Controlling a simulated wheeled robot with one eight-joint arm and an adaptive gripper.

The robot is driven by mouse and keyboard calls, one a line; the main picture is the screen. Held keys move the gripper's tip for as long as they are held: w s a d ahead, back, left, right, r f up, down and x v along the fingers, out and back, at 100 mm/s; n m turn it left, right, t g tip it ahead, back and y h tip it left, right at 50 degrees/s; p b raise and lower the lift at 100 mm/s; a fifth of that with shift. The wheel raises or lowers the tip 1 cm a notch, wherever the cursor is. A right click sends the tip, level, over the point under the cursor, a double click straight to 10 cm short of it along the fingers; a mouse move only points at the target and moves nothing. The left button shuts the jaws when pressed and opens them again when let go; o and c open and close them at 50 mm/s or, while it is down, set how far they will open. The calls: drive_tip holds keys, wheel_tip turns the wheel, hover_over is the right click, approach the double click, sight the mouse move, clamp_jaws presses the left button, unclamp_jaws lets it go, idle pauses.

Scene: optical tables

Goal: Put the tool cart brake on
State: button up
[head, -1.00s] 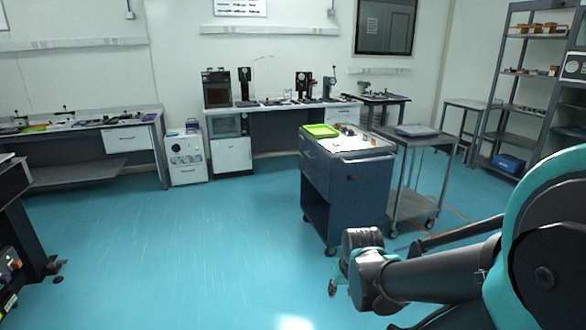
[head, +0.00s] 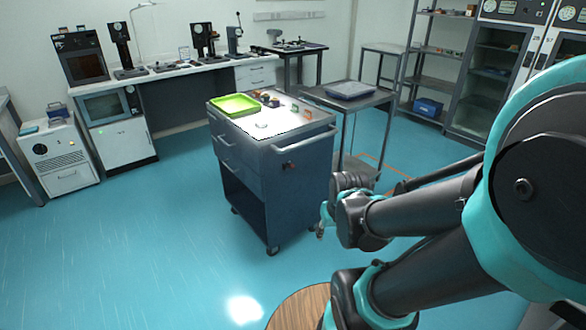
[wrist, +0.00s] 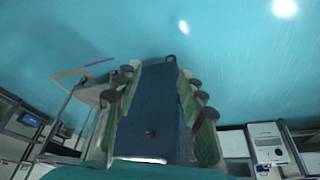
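The tool cart (head: 275,190) is a dark blue-grey cabinet with drawers, a push handle and casters, standing in mid-floor in the head view. A small red and black part (head: 289,165) sits on its near end; it also shows as a red spot in the wrist view (wrist: 150,133). A front caster (head: 272,251) shows; whether it carries a brake lever is too small to tell. My gripper (wrist: 158,72) is open and empty, its green fingers spread either side of the cart (wrist: 150,105) in the wrist view, apart from it. In the head view my arm largely hides the gripper.
A green tray (head: 235,104) and small parts lie on the cart top. A grey trolley (head: 345,98) stands close behind it, right. A round wooden surface (head: 298,308) is at the bottom, partly behind my arm. Blue floor (head: 140,240) is clear at left.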

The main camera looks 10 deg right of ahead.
drive_tip(key=shift+w+d, duration=0.1)
drive_tip(key=shift+w, duration=0.35)
